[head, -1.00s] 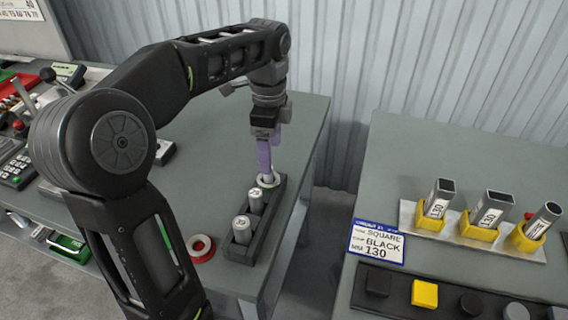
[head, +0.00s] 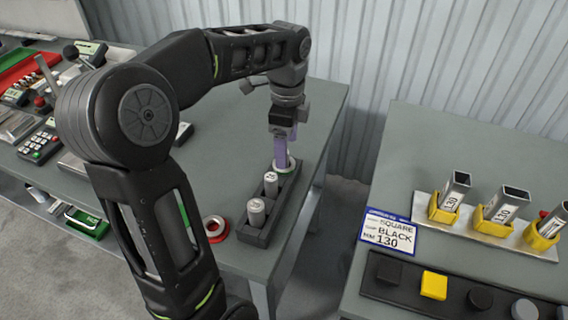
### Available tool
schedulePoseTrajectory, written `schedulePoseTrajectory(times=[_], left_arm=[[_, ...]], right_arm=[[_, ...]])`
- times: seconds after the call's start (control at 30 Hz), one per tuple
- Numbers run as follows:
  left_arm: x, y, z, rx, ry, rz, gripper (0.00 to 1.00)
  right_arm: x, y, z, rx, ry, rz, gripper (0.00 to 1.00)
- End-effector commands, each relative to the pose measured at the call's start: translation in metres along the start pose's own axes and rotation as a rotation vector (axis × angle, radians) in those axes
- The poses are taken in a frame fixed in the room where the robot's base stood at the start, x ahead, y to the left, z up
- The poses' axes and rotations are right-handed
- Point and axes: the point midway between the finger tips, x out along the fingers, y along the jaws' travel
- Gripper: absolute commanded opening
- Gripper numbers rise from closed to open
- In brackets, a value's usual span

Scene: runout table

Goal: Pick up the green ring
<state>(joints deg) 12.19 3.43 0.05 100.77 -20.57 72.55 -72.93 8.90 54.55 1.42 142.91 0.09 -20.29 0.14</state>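A pale ring (head: 290,169) with a greenish tint sits at the far end of a dark rack (head: 285,203), around or just at the third post; it is small and partly hidden by my fingers. My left gripper (head: 281,160) reaches down over it with purple fingers, tips at the ring. The fingers overlap in this view, so their gap and any hold on the ring cannot be told. My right gripper is not in view.
Two grey cylinders (head: 256,212) stand in the near part of the rack. A red ring (head: 217,238) lies left of it. Metal tubes in yellow holders (head: 444,213) and a label card (head: 390,232) are on the right table (head: 440,135), across a gap.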

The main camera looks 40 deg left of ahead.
Motion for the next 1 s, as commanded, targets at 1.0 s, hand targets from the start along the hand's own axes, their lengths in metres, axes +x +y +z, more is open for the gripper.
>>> schedulePoseTrajectory(times=[1.0], left_arm=[[0.045,0.000,0.001,-0.001,0.000,0.000,0.70]], right_arm=[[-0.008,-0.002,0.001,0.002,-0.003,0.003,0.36]])
